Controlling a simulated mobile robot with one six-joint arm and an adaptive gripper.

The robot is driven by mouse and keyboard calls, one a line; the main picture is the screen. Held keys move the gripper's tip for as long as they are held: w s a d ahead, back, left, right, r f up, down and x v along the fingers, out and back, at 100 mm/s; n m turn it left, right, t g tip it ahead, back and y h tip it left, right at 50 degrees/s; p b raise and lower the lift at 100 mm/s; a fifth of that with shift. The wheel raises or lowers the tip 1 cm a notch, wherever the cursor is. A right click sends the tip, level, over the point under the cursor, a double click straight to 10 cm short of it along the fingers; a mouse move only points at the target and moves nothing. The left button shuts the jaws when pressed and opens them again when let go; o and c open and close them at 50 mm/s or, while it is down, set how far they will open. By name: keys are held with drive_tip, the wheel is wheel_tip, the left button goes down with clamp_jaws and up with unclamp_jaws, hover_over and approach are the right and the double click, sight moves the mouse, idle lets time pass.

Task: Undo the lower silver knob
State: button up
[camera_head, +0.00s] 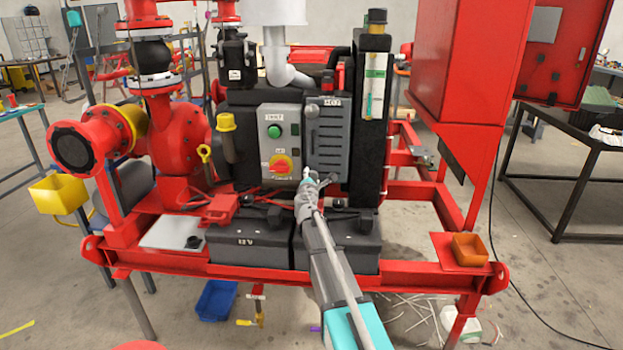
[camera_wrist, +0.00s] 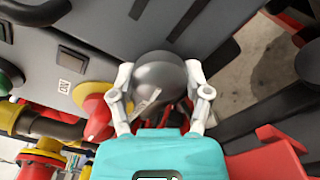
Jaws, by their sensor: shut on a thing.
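The lower silver knob (camera_wrist: 158,72) shows in the wrist view as a rounded, shiny grey piece between the two pale fingers of my gripper (camera_wrist: 160,92). The fingers are closed against its sides. In the head view my gripper (camera_head: 310,178) is at the lower left corner of the grey slotted cover (camera_head: 328,140), and it mostly hides the lower knob there. Another knob (camera_head: 312,110) is at the upper left of the cover, clear of my gripper.
Left of the cover is a control box (camera_head: 280,143) with a green button and a red-and-yellow switch. Black battery-like boxes (camera_head: 250,245) stand below on the red skid frame (camera_head: 240,278). An orange tray (camera_head: 470,249) sits at the right corner.

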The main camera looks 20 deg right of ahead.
drive_tip(key=m, duration=0.6)
drive_tip(key=shift+m, duration=0.3)
drive_tip(key=m, duration=0.6)
drive_tip(key=shift+m, duration=0.4)
drive_tip(key=o, duration=1.2)
drive_tip(key=v, duration=1.2)
